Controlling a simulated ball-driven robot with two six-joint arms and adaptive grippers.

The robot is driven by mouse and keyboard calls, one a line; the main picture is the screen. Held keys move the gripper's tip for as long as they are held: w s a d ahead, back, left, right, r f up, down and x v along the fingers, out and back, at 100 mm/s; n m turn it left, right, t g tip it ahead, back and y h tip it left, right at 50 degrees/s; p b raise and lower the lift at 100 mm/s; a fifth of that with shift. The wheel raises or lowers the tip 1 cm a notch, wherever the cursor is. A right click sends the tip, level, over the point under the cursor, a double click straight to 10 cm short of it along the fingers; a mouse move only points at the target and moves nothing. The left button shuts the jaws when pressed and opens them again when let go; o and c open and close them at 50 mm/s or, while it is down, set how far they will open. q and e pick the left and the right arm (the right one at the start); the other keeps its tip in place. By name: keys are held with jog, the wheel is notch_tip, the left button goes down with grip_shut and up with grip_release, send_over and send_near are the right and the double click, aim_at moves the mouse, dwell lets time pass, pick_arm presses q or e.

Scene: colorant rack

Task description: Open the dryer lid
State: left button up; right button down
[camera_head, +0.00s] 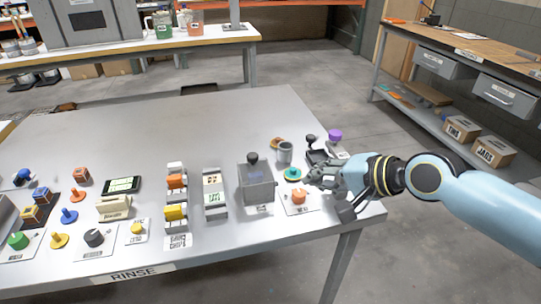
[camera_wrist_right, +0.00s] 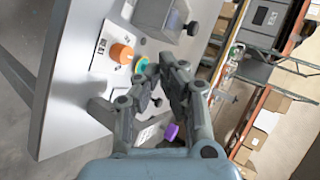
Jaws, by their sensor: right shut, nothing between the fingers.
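A grey box (camera_head: 257,186) with a black knob (camera_head: 252,157) on top stands near the front right of the table. It may be the dryer, but its label is too small to read. Its top looks closed. Part of a grey box also shows at the top of the right wrist view (camera_wrist_right: 160,14). My right gripper (camera_head: 312,176) is shut and empty, to the right of the box and apart from it, above the small items there. In the right wrist view its fingertips (camera_wrist_right: 160,76) are near a green-teal disc. My left gripper is not in view.
By my right gripper are an orange knob (camera_head: 298,197), a teal disc (camera_head: 292,174), a grey cup (camera_head: 285,152) and a purple-topped item (camera_head: 335,135). A rack with orange and yellow blocks (camera_head: 176,214) stands left. The table's back (camera_head: 170,120) is clear.

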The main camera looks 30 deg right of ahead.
jog(key=w+r+m, duration=0.1)
jog(key=b, duration=0.2)
send_near(270, 169)
jog(key=x, duration=0.5)
jog(key=shift+w+a+p, duration=0.15)
jog(key=shift+w+a, duration=0.05)
jog(key=shift+w, duration=0.4)
jog(key=shift+w+a+p, duration=0.15)
jog(key=shift+w+a, duration=0.1)
jog(key=shift+w, duration=0.4)
jog(key=shift+w+a+f, duration=0.1)
jog(key=shift+w+a, duration=0.15)
jog(key=shift+w, duration=0.45)
